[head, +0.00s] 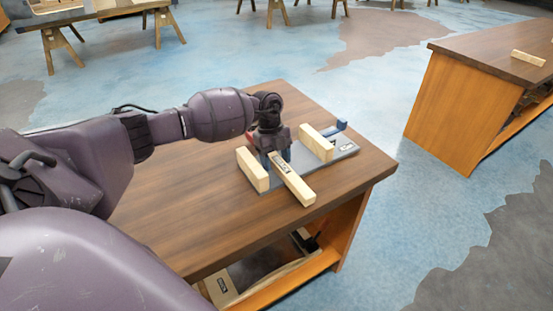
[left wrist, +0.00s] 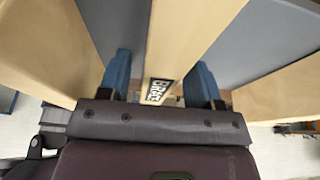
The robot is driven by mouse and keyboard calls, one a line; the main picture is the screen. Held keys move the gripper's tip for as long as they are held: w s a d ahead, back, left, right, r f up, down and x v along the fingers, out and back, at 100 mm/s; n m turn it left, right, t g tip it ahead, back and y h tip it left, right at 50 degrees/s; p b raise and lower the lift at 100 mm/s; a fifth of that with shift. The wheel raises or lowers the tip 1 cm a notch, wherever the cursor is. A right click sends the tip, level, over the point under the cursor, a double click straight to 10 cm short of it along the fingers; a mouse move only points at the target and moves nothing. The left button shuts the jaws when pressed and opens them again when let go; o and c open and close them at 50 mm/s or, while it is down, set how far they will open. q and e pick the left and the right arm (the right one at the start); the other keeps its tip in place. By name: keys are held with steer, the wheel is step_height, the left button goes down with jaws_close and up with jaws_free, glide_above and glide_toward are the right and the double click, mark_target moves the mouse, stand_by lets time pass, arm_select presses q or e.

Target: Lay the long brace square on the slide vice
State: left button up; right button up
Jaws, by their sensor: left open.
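The slide vice is a grey plate (head: 345,149) with two pale wooden blocks and a blue handle (head: 337,128), on the near workbench. The long brace (head: 294,182), a pale bar with a dark label, lies between the left block (head: 251,170) and the right block (head: 315,144). Its near end sticks out past the plate's front edge. My left gripper (head: 276,152) is over its far part. In the left wrist view the open blue fingers stand either side of the brace (left wrist: 185,35), with gaps. I cannot tell whether it is exactly square. My right gripper is not in view.
The workbench top (head: 185,215) is clear left of the vice. A lower shelf holds a tray (head: 220,290). Another bench (head: 480,55) with a small wooden piece (head: 528,58) stands at the right, across open floor. Trestle tables stand at the back.

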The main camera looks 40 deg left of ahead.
arm_select(q)
steer(key=p+v, duration=0.1)
steer(key=v, duration=1.2)
steer(key=shift+d, duration=0.2)
steer(key=shift+s, duration=0.15)
